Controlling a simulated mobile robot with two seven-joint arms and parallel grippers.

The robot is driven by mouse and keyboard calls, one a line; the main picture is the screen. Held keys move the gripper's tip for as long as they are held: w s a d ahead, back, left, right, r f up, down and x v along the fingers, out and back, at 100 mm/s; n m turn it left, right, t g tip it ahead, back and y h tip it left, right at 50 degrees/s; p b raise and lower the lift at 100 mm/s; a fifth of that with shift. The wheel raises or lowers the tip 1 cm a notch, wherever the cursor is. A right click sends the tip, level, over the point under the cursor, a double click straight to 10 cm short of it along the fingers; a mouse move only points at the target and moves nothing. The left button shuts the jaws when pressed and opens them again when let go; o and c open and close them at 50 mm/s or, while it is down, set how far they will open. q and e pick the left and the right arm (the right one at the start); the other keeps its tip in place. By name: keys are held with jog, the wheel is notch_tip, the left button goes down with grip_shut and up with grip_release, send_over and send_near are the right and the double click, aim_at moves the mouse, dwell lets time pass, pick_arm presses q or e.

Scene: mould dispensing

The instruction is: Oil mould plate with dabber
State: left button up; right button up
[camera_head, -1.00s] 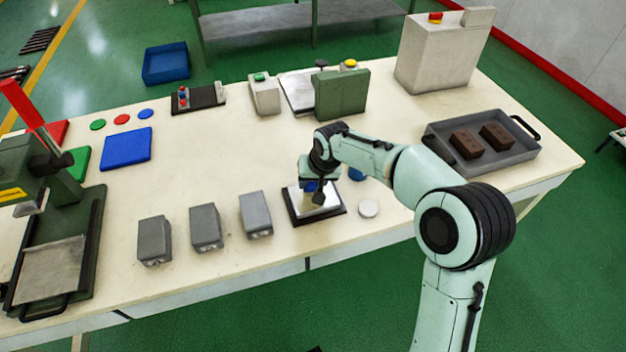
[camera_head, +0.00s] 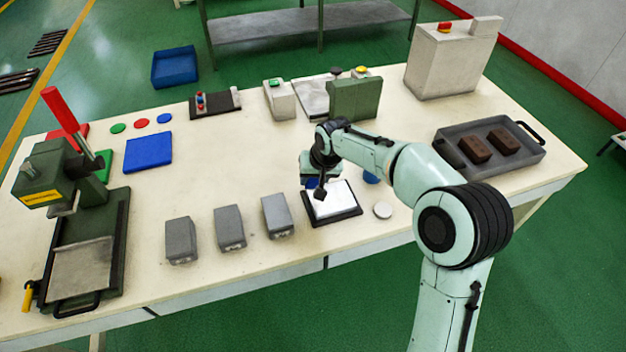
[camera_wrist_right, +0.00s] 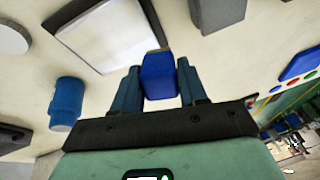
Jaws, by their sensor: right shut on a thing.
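The mould plate is a bright silver square in a black frame (camera_head: 345,211) near the front edge of the table. It also shows at the top of the right wrist view (camera_wrist_right: 100,40). My right gripper (camera_head: 318,183) is shut on the blue dabber (camera_wrist_right: 158,76), which sits between its two fingers. In the head view the gripper hangs over the back left part of the plate. Whether the dabber touches the plate I cannot tell. My left gripper is not in view.
A blue cylinder (camera_wrist_right: 66,103) and a pale round disc (camera_head: 383,210) stand right of the plate. Several grey blocks (camera_head: 229,228) stand to its left. A grey tray (camera_head: 515,162) with two brown blocks is at right, a green press (camera_head: 60,180) at far left.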

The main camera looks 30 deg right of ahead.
jog(key=shift+r+p, duration=1.15)
jog(key=shift+r, duration=0.8)
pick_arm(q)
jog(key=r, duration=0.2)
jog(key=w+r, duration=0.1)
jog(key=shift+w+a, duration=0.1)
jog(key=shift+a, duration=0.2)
pick_arm(e)
jog(key=shift+a, duration=0.1)
jog(key=shift+f, duration=0.1)
